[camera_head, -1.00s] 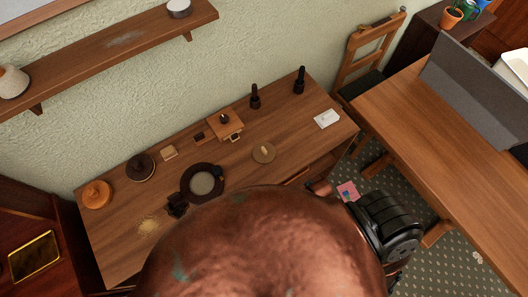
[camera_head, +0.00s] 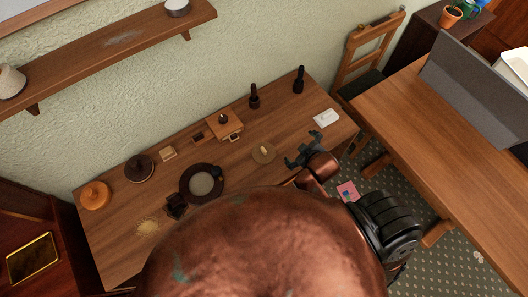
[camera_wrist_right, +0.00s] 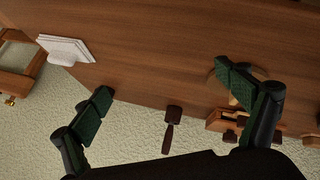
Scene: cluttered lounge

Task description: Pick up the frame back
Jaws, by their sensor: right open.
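A flat round tan disc with a small light strip on it, which I take to be the frame back (camera_head: 263,153), lies on the wooden desk. My right gripper (camera_head: 303,148) is open and empty, just right of the disc in the head view. My left gripper is not in view.
Bare wood surrounds the disc.

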